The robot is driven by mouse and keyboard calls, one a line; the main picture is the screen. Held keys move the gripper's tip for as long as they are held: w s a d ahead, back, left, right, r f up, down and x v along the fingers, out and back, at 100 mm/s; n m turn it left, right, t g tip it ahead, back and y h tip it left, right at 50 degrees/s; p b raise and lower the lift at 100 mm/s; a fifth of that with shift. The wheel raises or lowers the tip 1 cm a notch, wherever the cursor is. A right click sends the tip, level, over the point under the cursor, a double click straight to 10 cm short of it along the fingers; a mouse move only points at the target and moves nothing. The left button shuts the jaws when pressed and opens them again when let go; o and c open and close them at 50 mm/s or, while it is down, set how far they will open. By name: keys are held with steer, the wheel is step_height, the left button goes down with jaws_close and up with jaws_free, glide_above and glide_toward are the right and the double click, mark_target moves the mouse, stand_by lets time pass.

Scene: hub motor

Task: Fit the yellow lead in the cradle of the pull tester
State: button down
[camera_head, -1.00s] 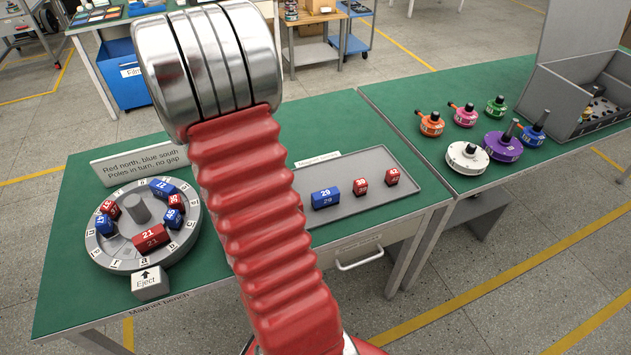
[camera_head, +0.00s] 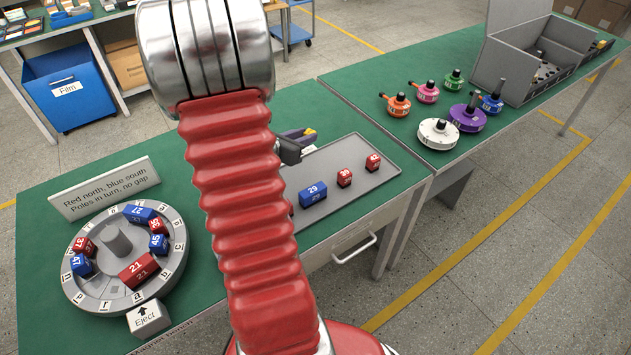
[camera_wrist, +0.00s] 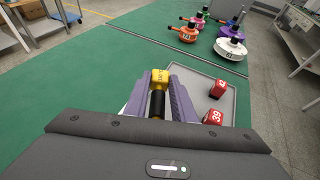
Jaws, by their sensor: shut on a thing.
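My gripper (camera_wrist: 160,85) is shut on the yellow lead (camera_wrist: 159,77), a yellow piece with a black part (camera_wrist: 157,104) between the two purple fingers. It is held over the bench by the grey tray. In the head view my gripper (camera_head: 303,137) shows just right of my red arm, which hides part of it. Only a small patch of yellow shows there. I cannot make out the pull tester or its cradle for sure; a small dark and yellow item (camera_head: 602,46) stands at the far right, beyond the grey bin.
The grey tray (camera_head: 365,197) holds a blue block (camera_head: 313,194) and red blocks. A round grey fixture (camera_head: 80,287) with red and blue blocks sits left. Several coloured round parts, including a white one (camera_head: 438,134), stand before the open grey bin (camera_head: 515,85). Green bench lies clear between.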

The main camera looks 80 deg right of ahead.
glide_above(302, 171)
steer(key=d, duration=0.1)
steer(key=shift+s+f, duration=0.1)
steer(key=shift+f, duration=2.8)
steer(key=shift+f, duration=0.15)
steer(key=shift+f, duration=1.95)
steer(key=shift+f, duration=0.1)
steer(key=c, duration=1.5)
jaws_free()
steer(key=shift+w+a+r, duration=0.2)
steer(key=shift+a+r, duration=0.15)
steer(key=shift+a, duration=0.1)
steer(key=v, duration=1.1)
steer(key=shift+s+a+f, duration=0.1)
steer(key=shift+s, duration=0.05)
